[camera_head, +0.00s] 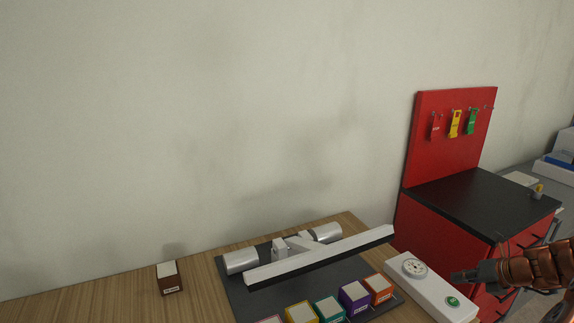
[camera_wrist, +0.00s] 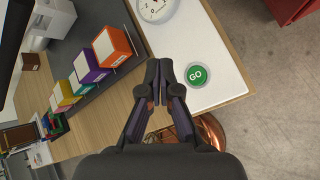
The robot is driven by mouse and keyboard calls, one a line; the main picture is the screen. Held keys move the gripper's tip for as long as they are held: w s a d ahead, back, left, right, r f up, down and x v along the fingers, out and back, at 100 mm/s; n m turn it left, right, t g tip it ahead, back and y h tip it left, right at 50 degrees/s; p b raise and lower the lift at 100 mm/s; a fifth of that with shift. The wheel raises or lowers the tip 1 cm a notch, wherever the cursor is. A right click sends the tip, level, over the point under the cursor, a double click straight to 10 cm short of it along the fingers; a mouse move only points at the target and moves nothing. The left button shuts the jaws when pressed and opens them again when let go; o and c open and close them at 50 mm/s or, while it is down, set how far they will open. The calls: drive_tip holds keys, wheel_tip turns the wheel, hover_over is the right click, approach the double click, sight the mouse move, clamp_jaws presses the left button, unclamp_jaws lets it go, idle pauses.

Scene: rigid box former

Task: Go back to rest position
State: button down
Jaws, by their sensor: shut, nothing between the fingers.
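My gripper (camera_wrist: 165,76) is shut and empty in the wrist view, with its fingertips together beside the green GO button (camera_wrist: 196,75). The button sits on a white control panel (camera_wrist: 217,48) that also carries a round dial (camera_wrist: 157,8). In the head view my gripper (camera_head: 456,277) is at the lower right, over or beside the white panel (camera_head: 428,285). The green button (camera_head: 453,301) and the dial (camera_head: 414,268) show there too. I cannot tell whether the fingers touch the panel.
A box former (camera_head: 320,256) with a long white bar and several coloured boxes (camera_head: 329,310) stands on the wooden table (camera_head: 110,298). A brown box (camera_head: 169,278) is at the left. A red cabinet (camera_head: 444,218) with hanging tags stands behind my arm.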

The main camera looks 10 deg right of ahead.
drive_tip(key=s+a+r+n+g+y, duration=0.1)
drive_tip(key=s+a+r+n+g, duration=0.1)
drive_tip(key=a+n, duration=0.6)
drive_tip(key=s+a+r+n+g, duration=0.2)
drive_tip(key=a+n, duration=0.2)
drive_tip(key=a, duration=0.7)
drive_tip(key=s+a+r+n+g+y, duration=0.1)
drive_tip(key=s+a+r+n+g, duration=0.1)
drive_tip(key=a+n, duration=0.6)
drive_tip(key=s+a+n+g+h, duration=0.2)
drive_tip(key=s+a+n, duration=0.2)
drive_tip(key=s+n, duration=0.6)
drive_tip(key=s+a+n+g+h, duration=0.2)
drive_tip(key=s+a+n, duration=0.3)
drive_tip(key=s+n, duration=0.4)
drive_tip(key=s+h, duration=0.1)
drive_tip(key=s, duration=0.4)
drive_tip(key=shift+a+r+n+h, duration=0.2)
drive_tip(key=shift+r+n+h, duration=0.1)
drive_tip(key=shift+r+n, duration=0.1)
